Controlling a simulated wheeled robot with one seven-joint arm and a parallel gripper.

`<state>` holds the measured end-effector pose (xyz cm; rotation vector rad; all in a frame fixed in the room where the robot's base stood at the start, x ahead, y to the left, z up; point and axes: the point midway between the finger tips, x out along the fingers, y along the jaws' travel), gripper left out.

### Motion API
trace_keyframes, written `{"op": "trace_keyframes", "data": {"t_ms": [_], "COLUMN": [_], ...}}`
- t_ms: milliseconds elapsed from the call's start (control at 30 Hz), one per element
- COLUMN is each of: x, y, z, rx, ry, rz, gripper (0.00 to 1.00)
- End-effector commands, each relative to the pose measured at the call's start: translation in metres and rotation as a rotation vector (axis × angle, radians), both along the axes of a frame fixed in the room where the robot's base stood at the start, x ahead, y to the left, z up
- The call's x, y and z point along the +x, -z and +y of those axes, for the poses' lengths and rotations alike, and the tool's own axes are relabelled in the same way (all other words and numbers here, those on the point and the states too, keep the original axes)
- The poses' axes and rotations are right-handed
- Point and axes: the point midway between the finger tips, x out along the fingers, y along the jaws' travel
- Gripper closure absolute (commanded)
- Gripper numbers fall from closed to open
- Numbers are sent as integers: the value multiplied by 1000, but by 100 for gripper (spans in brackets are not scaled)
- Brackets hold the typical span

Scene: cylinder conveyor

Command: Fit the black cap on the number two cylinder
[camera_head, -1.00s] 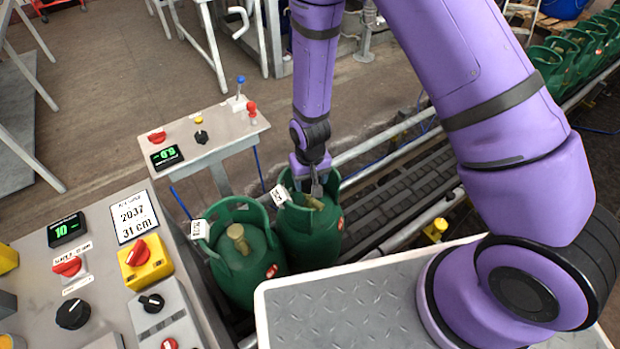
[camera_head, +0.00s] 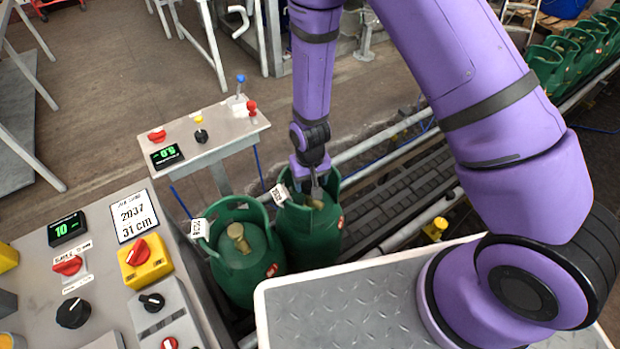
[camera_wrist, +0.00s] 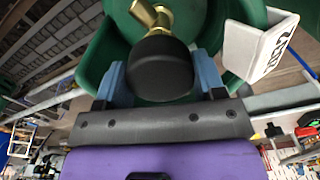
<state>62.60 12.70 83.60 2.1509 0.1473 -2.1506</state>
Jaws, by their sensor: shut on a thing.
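Two green gas cylinders stand side by side on the conveyor. My gripper (camera_head: 315,190) reaches down into the collar of the right, farther cylinder (camera_head: 308,235). In the wrist view the jaws (camera_wrist: 165,80) are shut on the black cap (camera_wrist: 160,68), held between blue finger pads. The cap sits right at the brass valve (camera_wrist: 150,16) of that green cylinder (camera_wrist: 215,15); I cannot tell whether it is seated. A white tag (camera_wrist: 262,45) hangs on the collar. The nearer left cylinder (camera_head: 243,270) has a bare brass valve (camera_head: 238,236) and its own white tag (camera_head: 200,229).
A grey control panel (camera_head: 100,265) with knobs and a sign stands at the lower left. A small console (camera_head: 215,140) with levers stands behind the cylinders. A metal-topped platform (camera_head: 360,300) lies in front. More green cylinders (camera_head: 560,55) line the far conveyor.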

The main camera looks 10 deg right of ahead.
Motion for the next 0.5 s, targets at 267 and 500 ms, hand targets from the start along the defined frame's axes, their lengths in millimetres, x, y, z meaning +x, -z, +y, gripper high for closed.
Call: {"op": "trace_keyframes", "data": {"t_ms": [267,500], "x": [0,0], "y": [6,11], "z": [0,0], "rx": [0,0], "ry": [0,0], "rz": [1,1], "gripper": [59,59]}}
